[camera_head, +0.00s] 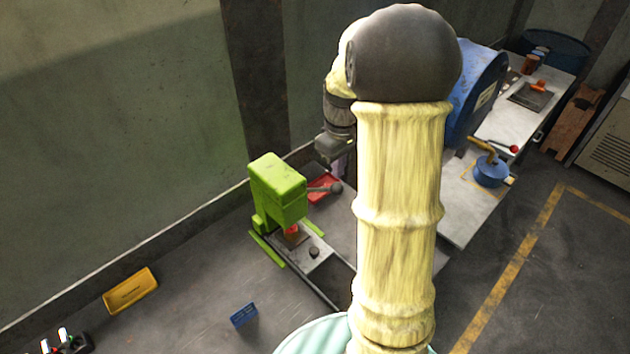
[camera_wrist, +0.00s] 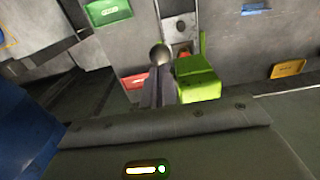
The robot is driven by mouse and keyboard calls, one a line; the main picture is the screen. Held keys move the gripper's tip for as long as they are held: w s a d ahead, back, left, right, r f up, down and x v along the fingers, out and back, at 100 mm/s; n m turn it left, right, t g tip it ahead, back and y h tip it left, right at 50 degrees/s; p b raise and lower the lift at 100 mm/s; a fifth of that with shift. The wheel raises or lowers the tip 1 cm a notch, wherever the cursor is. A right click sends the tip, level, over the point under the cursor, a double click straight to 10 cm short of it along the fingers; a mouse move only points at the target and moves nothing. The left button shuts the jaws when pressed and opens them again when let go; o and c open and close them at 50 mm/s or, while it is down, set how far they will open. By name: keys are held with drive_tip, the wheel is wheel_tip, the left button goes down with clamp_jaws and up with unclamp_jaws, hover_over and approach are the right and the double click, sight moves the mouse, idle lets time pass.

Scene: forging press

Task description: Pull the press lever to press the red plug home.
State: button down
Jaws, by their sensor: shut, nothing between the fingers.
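The green press (camera_head: 278,190) stands on the bench by the wall. Its lever (camera_head: 325,188) sticks out to the right and ends in a dark round knob (camera_head: 336,188). The red plug (camera_head: 291,230) shows below the press head. In the wrist view the knob (camera_wrist: 160,53) appears just beyond the tips of my gripper (camera_wrist: 156,74), with the green press (camera_wrist: 198,82) to the right. My gripper is shut and empty. I cannot tell whether the fingers touch the knob. In the head view my wrist is above and right of the lever, and the fingertips are hard to make out.
A red tray (camera_head: 325,184) lies behind the lever. A yellow tray (camera_head: 130,291) and a blue tray (camera_head: 243,314) lie on the surface at the left. A blue machine (camera_head: 478,95) stands behind my arm. The wall runs close behind the press.

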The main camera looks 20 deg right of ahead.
drive_tip(key=shift+r+p, duration=1.1)
drive_tip(key=shift+r, duration=0.5)
drive_tip(key=shift+f, duration=0.1)
drive_tip(key=shift+s+a+f, duration=0.1)
drive_tip(key=shift+a+f, duration=0.05)
drive_tip(key=shift+a, duration=0.15)
drive_tip(key=s+a+f+m+t+b, duration=0.2)
drive_tip(key=s+a+f+m+b, duration=0.2)
drive_tip(key=s+a, duration=0.8)
wheel_tip(320, 180, down, 4)
drive_tip(key=shift+s+a+f+t+b, duration=0.25)
drive_tip(key=shift+a+b, duration=0.25)
drive_tip(key=shift+b, duration=0.5)
drive_tip(key=shift+w, duration=0.1)
